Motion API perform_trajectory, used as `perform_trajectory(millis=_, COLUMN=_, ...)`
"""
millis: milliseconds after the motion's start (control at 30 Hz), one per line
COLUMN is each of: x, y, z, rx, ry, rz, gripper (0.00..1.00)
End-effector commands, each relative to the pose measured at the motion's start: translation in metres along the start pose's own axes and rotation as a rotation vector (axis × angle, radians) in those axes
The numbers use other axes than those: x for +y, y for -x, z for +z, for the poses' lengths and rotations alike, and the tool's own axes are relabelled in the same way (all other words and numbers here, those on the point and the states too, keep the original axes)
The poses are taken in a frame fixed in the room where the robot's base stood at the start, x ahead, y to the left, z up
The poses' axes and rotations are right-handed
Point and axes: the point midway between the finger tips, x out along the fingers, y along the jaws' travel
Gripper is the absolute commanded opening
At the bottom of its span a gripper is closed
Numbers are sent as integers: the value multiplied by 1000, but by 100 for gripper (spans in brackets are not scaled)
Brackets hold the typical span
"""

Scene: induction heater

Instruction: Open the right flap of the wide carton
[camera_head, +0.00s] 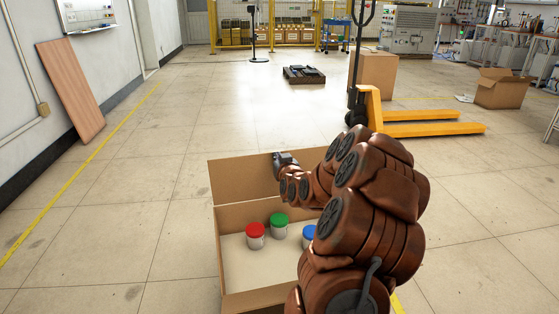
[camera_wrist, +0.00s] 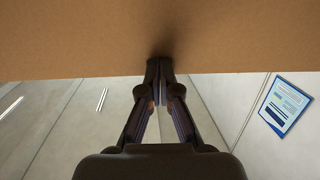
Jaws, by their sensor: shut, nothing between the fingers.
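The wide carton (camera_head: 221,262) stands on the floor in the head view, with its top open where I see it. Its back flap (camera_head: 238,180) stands up. The carton's right side and right flap are hidden behind my arm. Inside stand cans with a red lid (camera_head: 255,230), a green lid (camera_head: 279,219) and a blue lid (camera_head: 309,232). My gripper (camera_wrist: 163,74) is shut and empty. In the wrist view its fingertips are at the lower edge of a brown cardboard panel (camera_wrist: 80,40); I cannot tell whether they touch. In the head view, the wrist end is near the back flap's top edge.
A yellow pallet jack (camera_head: 425,130) with a brown box (camera_head: 375,75) stands behind on the right. An open carton (camera_head: 500,90) is farther right. A wooden board (camera_head: 72,90) leans on the left wall. Floor left of the carton is clear.

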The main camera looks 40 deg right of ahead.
Motion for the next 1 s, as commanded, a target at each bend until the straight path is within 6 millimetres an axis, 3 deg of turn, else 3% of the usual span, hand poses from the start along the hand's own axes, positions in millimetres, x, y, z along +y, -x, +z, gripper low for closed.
perform_trajectory(millis=333, x=1, y=-5, z=-4, rx=-25, ry=2, rz=1, gripper=0)
perform_trajectory(millis=1000, x=0, y=-56, z=-4, rx=-329, ry=1, rz=0, gripper=0)
